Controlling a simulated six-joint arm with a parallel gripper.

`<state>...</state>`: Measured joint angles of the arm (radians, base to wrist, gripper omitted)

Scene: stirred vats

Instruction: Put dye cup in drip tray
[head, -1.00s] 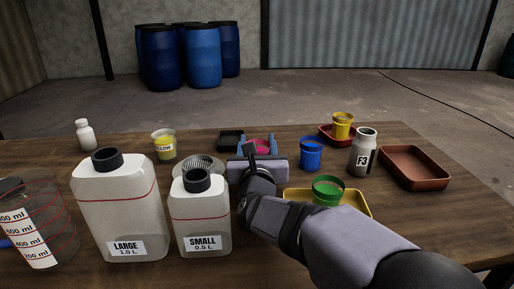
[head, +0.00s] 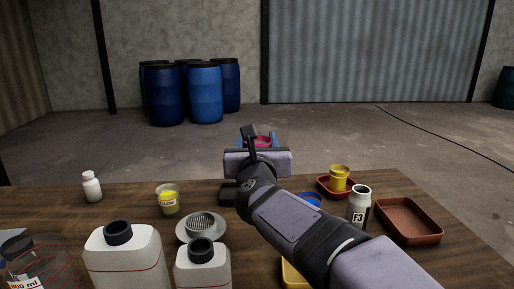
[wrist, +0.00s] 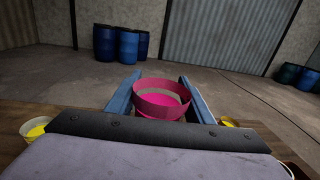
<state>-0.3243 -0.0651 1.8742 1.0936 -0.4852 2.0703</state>
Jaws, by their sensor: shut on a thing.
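My gripper (head: 262,140) is shut on a pink dye cup (wrist: 160,112). In the wrist view the cup stands roughly upright between the two blue fingers, with bright pink dye inside. In the head view only a little of the pink cup (head: 263,143) shows past my gripper, held up above the far part of the table. A black tray (head: 228,190) sits on the table below, partly hidden by my gripper and arm. An empty red-brown tray (head: 408,238) lies at the right. A smaller red tray (head: 325,190) bears a yellow cup (head: 339,178).
A grey bottle marked F3 (head: 358,206) stands near the right trays. My arm mostly hides a blue cup (head: 310,199) and a yellow tray (head: 292,278). At left are a yellow-dye cup (head: 168,199), a strainer (head: 200,226), two jugs (head: 124,264) and a white bottle (head: 92,187).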

